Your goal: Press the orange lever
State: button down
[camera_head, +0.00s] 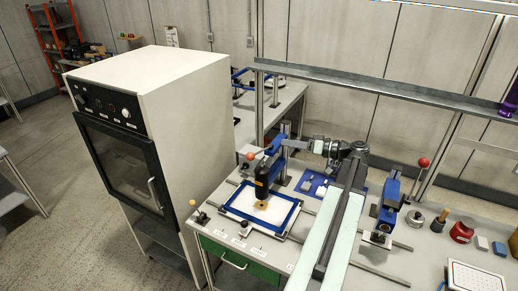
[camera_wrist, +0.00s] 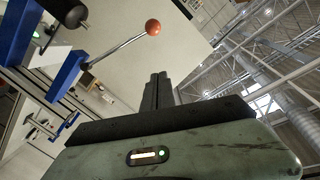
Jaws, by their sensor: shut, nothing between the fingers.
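The orange ball of the lever (camera_wrist: 153,27) shows in the wrist view at the end of a thin metal rod. The rod runs down left to a blue bracket (camera_wrist: 68,75). In the head view the lever ball (camera_head: 250,156) is at the left of the blue and black press (camera_head: 262,178), which stands over a blue-framed white sheet (camera_head: 236,206). My gripper (camera_wrist: 158,77) is shut and empty, with its fingers below the ball in the wrist view. In the head view my gripper (camera_head: 289,143) is right of the ball, apart from it.
A white oven cabinet (camera_head: 165,85) stands left of the bench. A second blue press (camera_head: 388,207) with a red ball lever (camera_head: 423,162) is at the right. A metal shelf rail (camera_head: 390,93) crosses behind. A red round container (camera_head: 462,231) stands farther right.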

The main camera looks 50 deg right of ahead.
jog(key=w+a+f+b, duration=0.2)
jog(key=w, duration=0.3)
jog(key=w+a+f+b, duration=0.2)
jog(key=w+a, duration=0.1)
jog(key=w, duration=0.1)
jog(key=shift+w+a+f, duration=0.25)
jog(key=shift+w+f, duration=0.05)
jog(key=shift+w, duration=0.05)
jog(key=shift+s, duration=0.1)
